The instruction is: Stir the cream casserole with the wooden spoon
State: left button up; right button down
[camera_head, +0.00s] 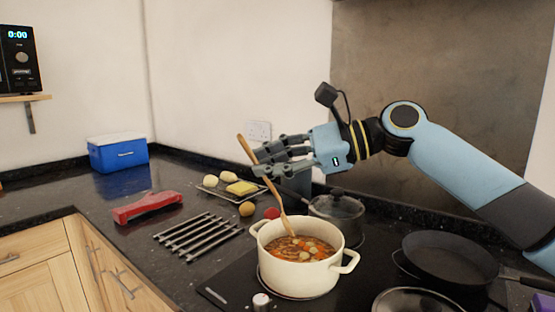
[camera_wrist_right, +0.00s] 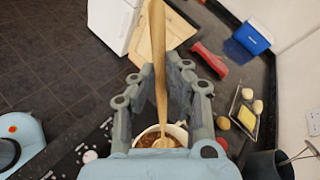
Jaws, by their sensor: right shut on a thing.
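The cream casserole (camera_head: 300,279) stands on the dark hob in the head view, filled with a brown stew with orange and pale pieces. The wooden spoon (camera_head: 274,195) leans to the left, its lower end in the stew near the back of the pot. My right gripper (camera_head: 261,162) is shut on the spoon's handle above the pot. In the right wrist view the spoon (camera_wrist_right: 158,60) runs between the fingers of the gripper (camera_wrist_right: 165,75), and only a part of the casserole (camera_wrist_right: 177,133) shows below. My left gripper is in neither view.
A lidded dark pot (camera_head: 338,213) stands close behind the casserole. A black frying pan (camera_head: 460,262) is at the right, with a glass lid (camera_head: 418,300) in front. A metal rack (camera_head: 195,236), red object (camera_head: 148,207), food tray (camera_head: 229,190) and blue box (camera_head: 118,153) lie left.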

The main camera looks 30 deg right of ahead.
jog(key=w+d+f+b, duration=0.2)
jog(key=d+f+b, duration=0.3)
jog(key=f, duration=0.5)
dwell(0.3)
jog(key=shift+a, duration=0.1)
